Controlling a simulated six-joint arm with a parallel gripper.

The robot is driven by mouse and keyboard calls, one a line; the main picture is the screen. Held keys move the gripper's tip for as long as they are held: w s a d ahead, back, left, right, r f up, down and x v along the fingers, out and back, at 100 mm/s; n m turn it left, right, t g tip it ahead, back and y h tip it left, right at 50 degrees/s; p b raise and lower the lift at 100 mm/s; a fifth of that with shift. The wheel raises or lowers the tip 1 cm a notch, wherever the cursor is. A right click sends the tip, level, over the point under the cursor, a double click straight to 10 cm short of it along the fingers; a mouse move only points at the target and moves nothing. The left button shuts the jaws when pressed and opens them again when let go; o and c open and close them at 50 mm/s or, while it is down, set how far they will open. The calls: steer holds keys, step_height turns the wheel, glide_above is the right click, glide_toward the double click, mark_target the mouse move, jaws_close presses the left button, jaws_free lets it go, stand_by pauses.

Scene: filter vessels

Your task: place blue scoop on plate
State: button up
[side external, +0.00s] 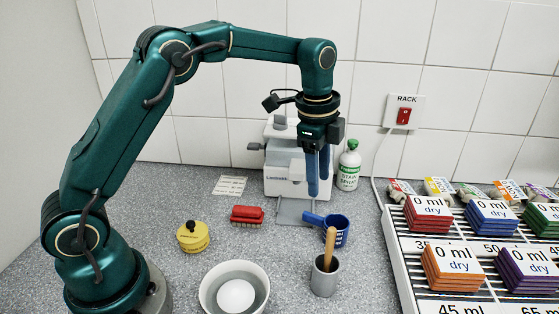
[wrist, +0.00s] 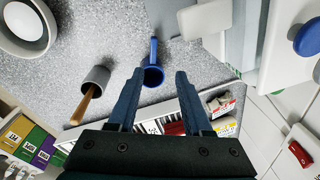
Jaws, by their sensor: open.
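The blue scoop (side external: 336,231) lies on the grey counter, its handle pointing left toward the white machine's base. It also shows in the wrist view (wrist: 153,76), between and beyond my fingertips. My gripper (side external: 319,192) points down above and behind the scoop, apart from it. Its two blue fingers (wrist: 160,74) are spread with nothing between them. A flat grey plate (side external: 294,212) lies in front of the white machine. A white round dish (side external: 207,294) with a white disc inside stands at the front; I cannot tell which of these two is the task's plate.
A grey cup (side external: 324,279) with a wooden-handled tool stands just in front of the scoop. A red brush (side external: 247,215) and yellow pot (side external: 193,237) are left. The white machine (side external: 283,180) and spray bottle (side external: 349,166) stand behind. A rack (side external: 392,250) with coloured blocks fills the right.

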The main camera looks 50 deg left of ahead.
mark_target(315, 216)
steer(key=shift+g, duration=0.7)
step_height(315, 216, down, 6)
steer(key=shift+r, duration=0.1)
steer(key=shift+f, duration=2.25)
jaws_close()
